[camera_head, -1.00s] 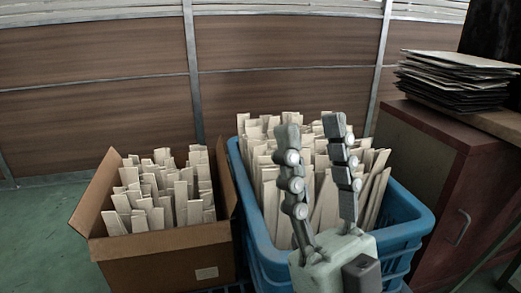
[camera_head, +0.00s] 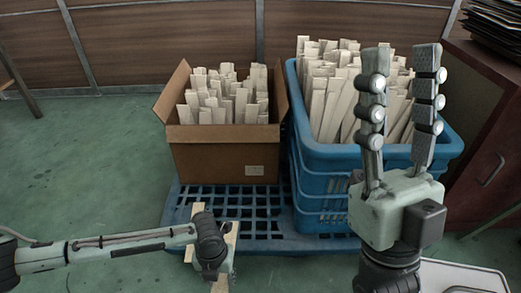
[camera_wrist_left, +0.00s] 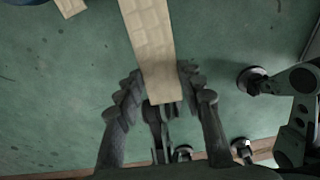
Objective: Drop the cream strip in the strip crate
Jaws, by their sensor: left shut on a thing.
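My left gripper (camera_head: 215,255) is low at the bottom of the head view, in front of the blue pallet. In the left wrist view my left gripper (camera_wrist_left: 160,90) is shut on a cream strip (camera_wrist_left: 148,40), which extends out beyond the fingers. In the head view pale wood (camera_head: 231,240) shows beside the gripper, partly hidden by it. The blue crate (camera_head: 325,175), packed with upright cream strips, stands right of the cardboard box. My right gripper (camera_head: 403,65) points up in front of this crate, its fingers apart and empty.
A cardboard box (camera_head: 215,155) full of similar strips stands on the blue pallet (camera_head: 245,215), left of the crate. A dark red cabinet (camera_head: 480,130) is at the right. Loose pale pieces (camera_wrist_left: 70,6) lie on the green floor.

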